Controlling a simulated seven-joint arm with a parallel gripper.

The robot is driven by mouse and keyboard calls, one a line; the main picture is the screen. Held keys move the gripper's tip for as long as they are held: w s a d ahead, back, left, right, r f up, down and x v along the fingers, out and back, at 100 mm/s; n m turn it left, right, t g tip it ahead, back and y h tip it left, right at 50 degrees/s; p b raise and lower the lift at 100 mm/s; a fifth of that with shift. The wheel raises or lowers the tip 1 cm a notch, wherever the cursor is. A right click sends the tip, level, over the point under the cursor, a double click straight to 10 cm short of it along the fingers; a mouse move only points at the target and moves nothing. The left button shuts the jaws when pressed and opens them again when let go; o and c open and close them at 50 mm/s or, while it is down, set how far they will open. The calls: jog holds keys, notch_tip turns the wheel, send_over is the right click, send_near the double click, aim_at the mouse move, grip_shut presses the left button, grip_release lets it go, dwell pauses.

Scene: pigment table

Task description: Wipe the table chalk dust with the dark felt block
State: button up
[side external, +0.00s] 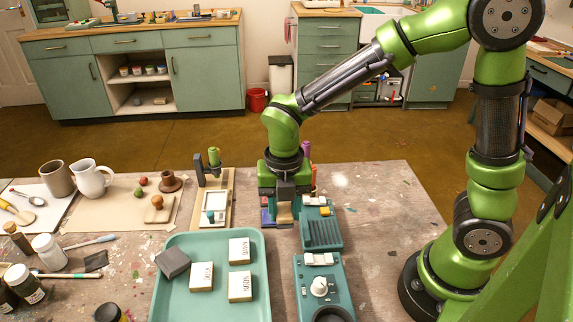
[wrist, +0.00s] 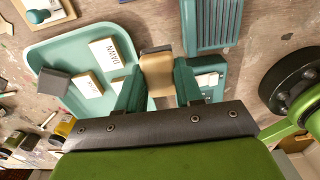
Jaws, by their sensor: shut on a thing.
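A dark grey block (side external: 172,262), which looks like the dark felt block, lies in the left part of the teal tray (side external: 262,300), apart from my gripper. It also shows in the wrist view (wrist: 54,83). A pale smudge (side external: 340,181) that may be chalk dust is on the table right of my gripper.
White labelled blocks (side external: 240,286) lie in the tray. Teal devices (side external: 321,232) stand close to the right of my gripper. A small stand with a green knob (side external: 214,157) is to its left. Mugs (side external: 92,180), jars and brushes fill the left side. The table's right back is clear.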

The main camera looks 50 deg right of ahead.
notch_tip(320, 180, up, 5)
jog(key=shift+f, duration=0.1)
jog(key=w+d+m, duration=0.2)
jog(key=d+m, duration=0.4)
jog(key=d, duration=1)
jog(key=m, duration=0.3)
send_over(344, 192)
notch_tip(344, 192, down, 6)
jog(key=shift+f, duration=4)
jog(key=shift+w+d+f, duration=0.2)
jog(key=shift+w+d, duration=0.4)
jog(key=shift+w+d+f, duration=0.15)
jog(key=shift+w+d, duration=2.85)
jog(key=shift+s+a, duration=3.6)
notch_tip(344, 192, up, 8)
